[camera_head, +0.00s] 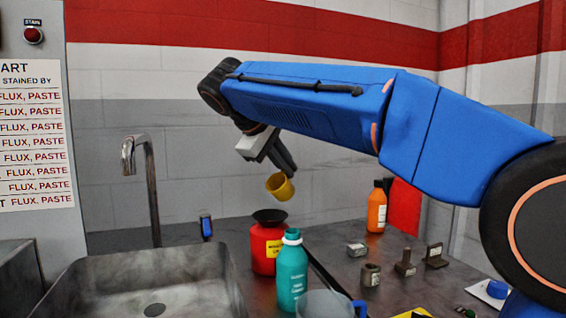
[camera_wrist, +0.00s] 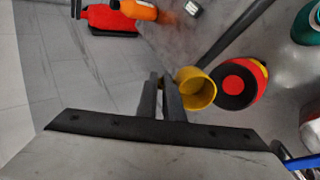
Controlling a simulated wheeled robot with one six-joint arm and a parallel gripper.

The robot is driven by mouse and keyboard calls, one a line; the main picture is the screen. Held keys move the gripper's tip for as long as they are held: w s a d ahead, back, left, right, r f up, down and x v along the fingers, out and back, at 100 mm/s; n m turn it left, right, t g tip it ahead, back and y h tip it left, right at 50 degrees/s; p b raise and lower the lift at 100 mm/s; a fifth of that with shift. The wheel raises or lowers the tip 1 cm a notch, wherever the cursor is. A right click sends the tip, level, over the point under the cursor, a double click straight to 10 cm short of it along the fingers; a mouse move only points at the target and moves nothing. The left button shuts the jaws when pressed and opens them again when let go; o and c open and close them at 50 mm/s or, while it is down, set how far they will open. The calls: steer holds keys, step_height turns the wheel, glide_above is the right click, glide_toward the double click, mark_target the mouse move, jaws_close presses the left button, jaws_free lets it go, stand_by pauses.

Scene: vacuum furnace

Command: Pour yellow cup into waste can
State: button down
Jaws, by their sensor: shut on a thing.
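The yellow cup (camera_head: 280,187) is held in the air by my gripper (camera_head: 286,170), tilted, above and slightly right of the waste can. It also shows in the wrist view (camera_wrist: 197,88), beside the two dark fingers (camera_wrist: 162,98). My gripper is shut on the cup, apparently at its handle side. The waste can (camera_head: 265,247) is red with a yellow label and a dark funnel-like top. It stands on the counter and shows in the wrist view (camera_wrist: 248,84) just right of the cup. The cup's contents are not visible.
A teal bottle (camera_head: 291,272) stands just in front of the can. A clear container (camera_head: 325,304) is at the front edge. An orange bottle (camera_head: 376,208) and small metal blocks (camera_head: 405,264) stand to the right. A sink (camera_head: 150,280) with a tap (camera_head: 150,165) is left.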

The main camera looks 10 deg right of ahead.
mark_target(293, 187)
steer(key=f+g+y, duration=0.1)
steer(key=d+f+g+y, duration=0.1)
steer(key=w+f+g+y, duration=0.1)
steer(key=shift+w+d+y, duration=0.1)
steer(key=shift+d+y, duration=0.15)
steer(key=shift+y, duration=0.05)
step_height(293, 187, down, 3)
steer(key=g+y, duration=0.3)
steer(key=shift+w+d, duration=0.1)
steer(key=shift+r, duration=2.45)
